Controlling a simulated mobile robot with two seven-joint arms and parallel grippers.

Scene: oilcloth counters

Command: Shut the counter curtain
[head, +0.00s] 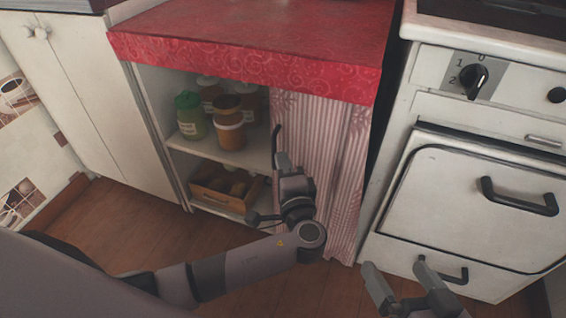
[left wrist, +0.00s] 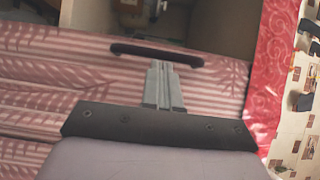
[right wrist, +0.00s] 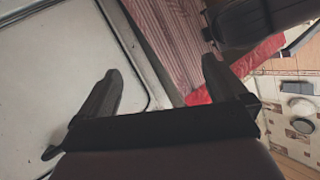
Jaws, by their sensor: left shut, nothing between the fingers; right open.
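The counter curtain (head: 325,150) is pink and striped with a leaf pattern. It hangs bunched at the right of the counter, leaving the left part of the opening uncovered. A dark handle (head: 275,143) stands upright at the curtain's left edge. It also shows in the left wrist view (left wrist: 135,49), just beyond the fingertips. My left gripper (head: 283,160) is shut and empty, in front of the curtain by the handle; I cannot tell whether they touch. My right gripper (head: 396,266) is open and empty, low in front of the oven. The curtain shows in the right wrist view (right wrist: 165,40).
The counter top has a red patterned oilcloth (head: 250,40). Open shelves (head: 215,150) hold several jars and a wooden crate (head: 208,196). A white cabinet (head: 85,90) stands left, and a white stove (head: 460,190) with black handles stands right. The wooden floor in front is clear.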

